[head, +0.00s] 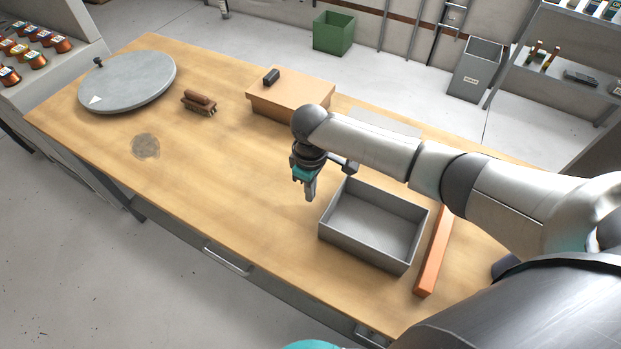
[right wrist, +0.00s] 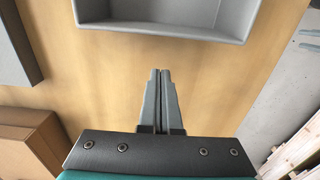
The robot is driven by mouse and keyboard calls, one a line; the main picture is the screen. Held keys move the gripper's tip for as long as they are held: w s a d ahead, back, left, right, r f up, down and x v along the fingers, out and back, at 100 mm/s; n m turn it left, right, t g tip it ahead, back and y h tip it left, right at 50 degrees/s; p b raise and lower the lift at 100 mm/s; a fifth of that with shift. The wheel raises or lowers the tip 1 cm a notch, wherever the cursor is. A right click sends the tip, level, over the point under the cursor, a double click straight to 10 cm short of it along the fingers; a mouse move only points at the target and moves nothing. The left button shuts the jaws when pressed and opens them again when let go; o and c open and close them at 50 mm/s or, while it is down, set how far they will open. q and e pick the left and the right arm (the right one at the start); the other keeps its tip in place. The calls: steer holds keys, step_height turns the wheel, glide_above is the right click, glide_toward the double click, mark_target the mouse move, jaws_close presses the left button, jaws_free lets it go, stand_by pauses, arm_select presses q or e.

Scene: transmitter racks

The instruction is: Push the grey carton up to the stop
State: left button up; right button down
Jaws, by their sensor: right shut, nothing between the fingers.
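The grey carton (head: 358,249) is an open, empty, shallow box on the wooden table in the head view. An orange bar (head: 432,258), which looks like the stop, lies along its right side; a narrow strip of table seems to show between them. My right gripper (head: 310,198) points down just left of the carton, fingers together and empty. In the right wrist view the shut fingers (right wrist: 159,73) are apart from the carton's near wall (right wrist: 165,29), with bare wood between. My left gripper is not in view.
A cardboard box (head: 290,98) with a small dark item on top stands behind my right gripper.

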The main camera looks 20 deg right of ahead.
steer(key=shift+s+d+r+p, duration=0.2)
steer(key=shift+s+d+p, duration=0.15)
steer(key=shift+s+d, duration=0.65)
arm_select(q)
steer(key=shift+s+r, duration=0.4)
arm_select(e)
steer(key=shift+s+d, duration=0.3)
steer(key=shift+s, duration=0.2)
